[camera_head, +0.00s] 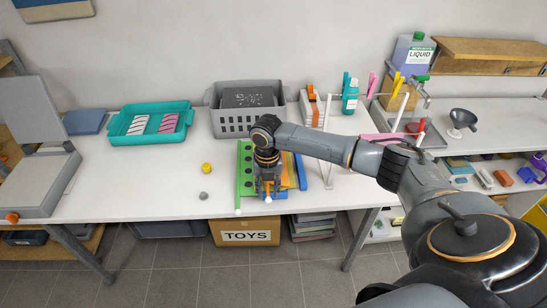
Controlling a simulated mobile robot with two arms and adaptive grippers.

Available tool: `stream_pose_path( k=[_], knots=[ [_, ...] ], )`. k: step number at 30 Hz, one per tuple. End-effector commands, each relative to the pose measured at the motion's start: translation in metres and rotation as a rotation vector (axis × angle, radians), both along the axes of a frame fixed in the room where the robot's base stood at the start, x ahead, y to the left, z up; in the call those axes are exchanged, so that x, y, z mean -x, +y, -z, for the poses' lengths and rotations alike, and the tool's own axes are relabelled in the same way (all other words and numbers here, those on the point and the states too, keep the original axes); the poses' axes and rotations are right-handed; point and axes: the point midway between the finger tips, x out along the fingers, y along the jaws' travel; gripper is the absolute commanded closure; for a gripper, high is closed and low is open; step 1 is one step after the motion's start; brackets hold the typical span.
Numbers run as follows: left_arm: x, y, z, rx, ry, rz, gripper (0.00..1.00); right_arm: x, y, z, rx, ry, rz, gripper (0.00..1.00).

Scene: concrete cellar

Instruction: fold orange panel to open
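A low toy with green, orange and blue strips stands near the front edge of the white table. Its orange panel (290,173) is partly hidden under my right gripper, between the green strip (243,172) and the blue strip (301,172). My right gripper (268,194) points down over the toy, close to the orange panel. I cannot tell whether it touches the panel, or whether its fingers are open or shut. The panel's hinge and exact pose are also hard to make out. My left gripper is not in view.
A yellow knob (206,167) and grey knob (204,196) lie left of the toy. Behind are a teal tray (121,128) and grey basket (231,125). A white rod frame (329,140) stands close on the right. The table's left middle is clear.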

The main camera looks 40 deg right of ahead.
Motion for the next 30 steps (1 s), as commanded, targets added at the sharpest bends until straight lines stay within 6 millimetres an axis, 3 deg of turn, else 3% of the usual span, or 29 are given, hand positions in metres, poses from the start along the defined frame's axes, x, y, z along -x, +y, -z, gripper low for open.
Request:
stream_pose_path(
  k=[1,3,4,11,20,30],
  knots=[
    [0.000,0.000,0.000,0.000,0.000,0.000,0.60,0.000,0.000,0.000,0.000,0.000,0.000,0.83],
    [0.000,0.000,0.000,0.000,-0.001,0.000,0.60,0.000,0.000,0.000,0.000,0.000,0.000,0.98],
    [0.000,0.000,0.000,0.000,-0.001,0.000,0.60,0.000,0.000,0.000,0.000,0.000,0.000,1.00],
    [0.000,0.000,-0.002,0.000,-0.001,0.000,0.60,0.001,-0.001,-0.002,-0.001,0.001,0.000,1.00],
    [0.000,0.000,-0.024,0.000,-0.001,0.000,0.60,0.008,-0.012,-0.020,0.001,0.003,0.000,1.00],
    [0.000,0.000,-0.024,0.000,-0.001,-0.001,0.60,0.009,-0.013,-0.019,0.002,0.003,0.000,1.00]
  ],
)
